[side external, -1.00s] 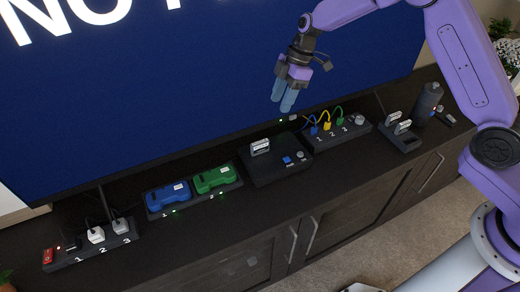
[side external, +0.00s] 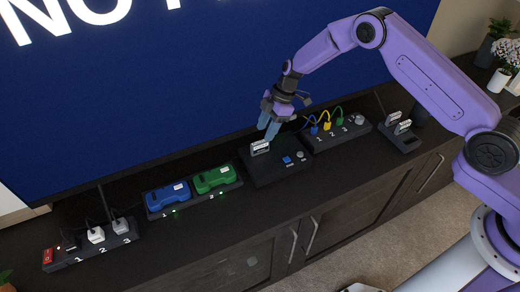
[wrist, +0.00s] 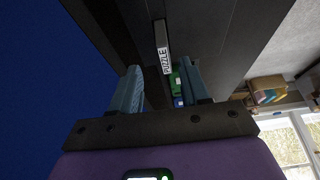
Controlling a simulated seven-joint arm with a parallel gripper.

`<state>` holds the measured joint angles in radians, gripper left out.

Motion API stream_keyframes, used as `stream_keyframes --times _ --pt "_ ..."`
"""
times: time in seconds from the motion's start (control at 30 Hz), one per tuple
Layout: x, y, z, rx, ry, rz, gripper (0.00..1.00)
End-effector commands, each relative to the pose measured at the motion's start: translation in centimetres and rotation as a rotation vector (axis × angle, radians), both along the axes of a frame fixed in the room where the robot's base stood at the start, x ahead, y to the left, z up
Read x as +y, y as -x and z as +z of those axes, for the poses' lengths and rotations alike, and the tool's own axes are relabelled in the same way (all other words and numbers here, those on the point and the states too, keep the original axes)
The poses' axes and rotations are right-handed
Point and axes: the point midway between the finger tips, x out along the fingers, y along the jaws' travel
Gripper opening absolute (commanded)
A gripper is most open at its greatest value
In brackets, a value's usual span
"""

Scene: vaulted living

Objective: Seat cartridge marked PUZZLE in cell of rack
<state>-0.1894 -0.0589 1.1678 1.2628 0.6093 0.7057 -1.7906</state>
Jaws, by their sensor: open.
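The cartridge marked PUZZLE (wrist: 165,48) is a thin grey piece with a white label. It stands upright in the black console (side external: 279,174); in the side view the cartridge (side external: 260,146) shows at the console's back left. My gripper (side external: 271,131) is open and empty, fingers pointing down just above and behind the cartridge. In the wrist view the cartridge lies ahead of the gap between the blue fingers (wrist: 159,78), not visibly touched. The dark rack (side external: 408,142) stands to the right, with two light cartridges upright in it; its front part looks bare.
A numbered switch box (side external: 335,137) with blue, yellow and green cables sits between console and rack. Blue (side external: 168,195) and green (side external: 214,178) handhelds rest in a dock on the left. A power strip (side external: 90,247) is farther left. The large screen (side external: 180,90) rises close behind.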

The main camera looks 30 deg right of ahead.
Motion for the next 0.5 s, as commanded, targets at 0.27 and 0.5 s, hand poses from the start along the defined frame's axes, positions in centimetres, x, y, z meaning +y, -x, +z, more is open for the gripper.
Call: stream_keyframes --times 0.27,0.5 --pt "0.8 0.2 -1.7 -0.001 0.001 0.002 0.46" --pt "2.3 0.6 -4.7 0.000 0.001 0.000 0.46"
